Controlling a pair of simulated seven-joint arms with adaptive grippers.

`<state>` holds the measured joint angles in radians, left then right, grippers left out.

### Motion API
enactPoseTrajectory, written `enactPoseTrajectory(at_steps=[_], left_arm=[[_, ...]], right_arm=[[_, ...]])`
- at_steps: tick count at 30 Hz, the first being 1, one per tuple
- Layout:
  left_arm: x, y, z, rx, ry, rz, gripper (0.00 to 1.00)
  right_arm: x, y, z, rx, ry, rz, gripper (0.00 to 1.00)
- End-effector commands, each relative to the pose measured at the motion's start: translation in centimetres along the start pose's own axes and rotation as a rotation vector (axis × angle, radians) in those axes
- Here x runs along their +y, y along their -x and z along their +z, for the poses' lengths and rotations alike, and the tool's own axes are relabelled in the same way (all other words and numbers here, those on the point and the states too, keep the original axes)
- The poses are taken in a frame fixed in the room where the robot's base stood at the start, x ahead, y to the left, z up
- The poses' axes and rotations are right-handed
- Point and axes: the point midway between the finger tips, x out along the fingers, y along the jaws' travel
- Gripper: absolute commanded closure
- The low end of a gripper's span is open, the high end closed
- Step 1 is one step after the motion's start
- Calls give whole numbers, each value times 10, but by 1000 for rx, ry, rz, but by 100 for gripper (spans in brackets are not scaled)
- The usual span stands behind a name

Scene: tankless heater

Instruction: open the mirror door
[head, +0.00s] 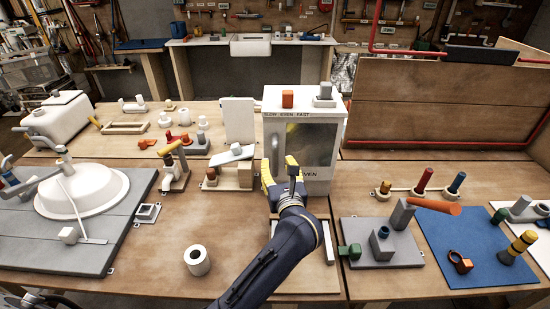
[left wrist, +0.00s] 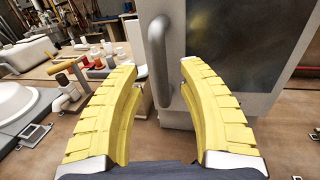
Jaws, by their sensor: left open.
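A white box (head: 327,111) labelled as an oven stands mid-table. Its front is a door with a dark, glossy pane (head: 306,150), which looks closed; the pane fills the upper right of the left wrist view (left wrist: 235,38). A grey vertical bar handle (left wrist: 160,58) is on the door's left side. My left gripper (head: 279,168), with yellow fingers, is in front of the door's left side. It is open and empty. In the left wrist view the handle appears between the fingertips (left wrist: 157,72), beyond them; contact cannot be told. My right gripper is not in view.
An orange block (head: 288,99) and a grey block (head: 324,96) sit on the box. An upright white panel (head: 239,119) and a small wooden fixture (head: 231,178) stand to its left. Grey fixtures (head: 384,247) stand to the right.

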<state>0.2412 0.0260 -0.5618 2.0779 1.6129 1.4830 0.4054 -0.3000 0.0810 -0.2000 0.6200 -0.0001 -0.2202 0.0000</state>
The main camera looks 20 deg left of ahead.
Motion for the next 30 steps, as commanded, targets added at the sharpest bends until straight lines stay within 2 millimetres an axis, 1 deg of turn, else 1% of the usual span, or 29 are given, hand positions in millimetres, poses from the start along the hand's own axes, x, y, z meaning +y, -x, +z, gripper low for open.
enactPoseTrajectory(at_steps=[1, 3, 9, 15, 23, 24, 30], left_arm=[[0, -7, 0, -2, -1, 0, 60], [0, -16, 1, -2, -1, 1, 60], [0, -33, 0, -1, -1, 1, 60], [0, -39, 0, 1, 1, 0, 60], [0, -39, 0, 1, 1, 0, 60], [0, -39, 0, 1, 1, 0, 59], [0, -39, 0, 1, 1, 0, 82]], right_arm=[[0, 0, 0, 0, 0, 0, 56], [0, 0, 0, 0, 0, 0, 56], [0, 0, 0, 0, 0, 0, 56], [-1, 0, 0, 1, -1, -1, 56], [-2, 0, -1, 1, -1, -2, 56], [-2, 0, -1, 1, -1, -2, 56], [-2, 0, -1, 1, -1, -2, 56]])
